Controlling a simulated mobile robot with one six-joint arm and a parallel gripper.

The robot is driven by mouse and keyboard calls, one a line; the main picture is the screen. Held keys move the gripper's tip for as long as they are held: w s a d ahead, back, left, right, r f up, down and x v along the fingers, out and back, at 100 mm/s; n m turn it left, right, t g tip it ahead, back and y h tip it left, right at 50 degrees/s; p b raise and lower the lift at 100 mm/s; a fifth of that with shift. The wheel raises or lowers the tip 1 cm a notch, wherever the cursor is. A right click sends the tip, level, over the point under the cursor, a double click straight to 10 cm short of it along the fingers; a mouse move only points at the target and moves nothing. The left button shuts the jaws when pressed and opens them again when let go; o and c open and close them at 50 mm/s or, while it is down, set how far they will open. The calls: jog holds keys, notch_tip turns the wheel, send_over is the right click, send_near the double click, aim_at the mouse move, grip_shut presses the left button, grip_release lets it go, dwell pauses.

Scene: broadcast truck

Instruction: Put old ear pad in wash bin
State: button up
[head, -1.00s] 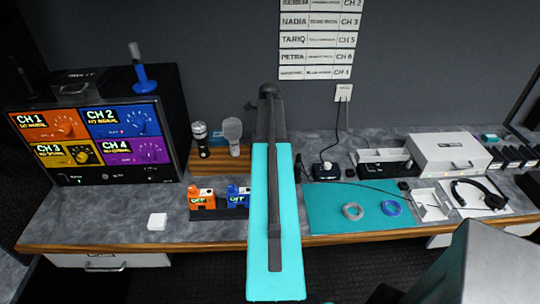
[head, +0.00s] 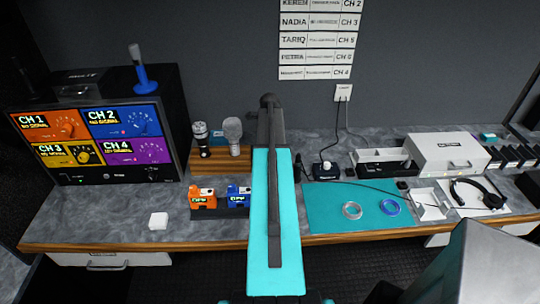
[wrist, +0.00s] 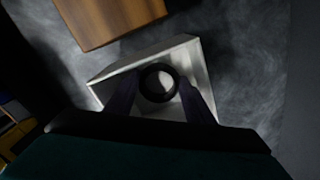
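The old ear pad (wrist: 158,65), a dark round ring, shows face-on in the wrist view. It sits between the two dark fingers of my gripper (wrist: 159,77), which close on its sides. Behind it is the white wash bin (wrist: 108,78), an open tray with low walls. The pad is over or inside the bin; I cannot tell whether it touches the floor. In the head view my own arm hides the gripper, pad and bin.
A wooden rack (head: 215,160) with two microphones stands left of my arm, near the bin. Orange (head: 203,199) and blue packs (head: 238,196) are in front. A monitor (head: 95,135) is at left. A teal mat (head: 330,220), headset (head: 480,196) and white case (head: 448,150) are right.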

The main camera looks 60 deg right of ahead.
jog(key=shift+o, duration=0.7)
jog(key=shift+r, duration=0.15)
jog(key=shift+r, duration=0.1)
notch_tip(320, 180, up, 12)
jog(key=b, duration=0.4)
dwell(0.9)
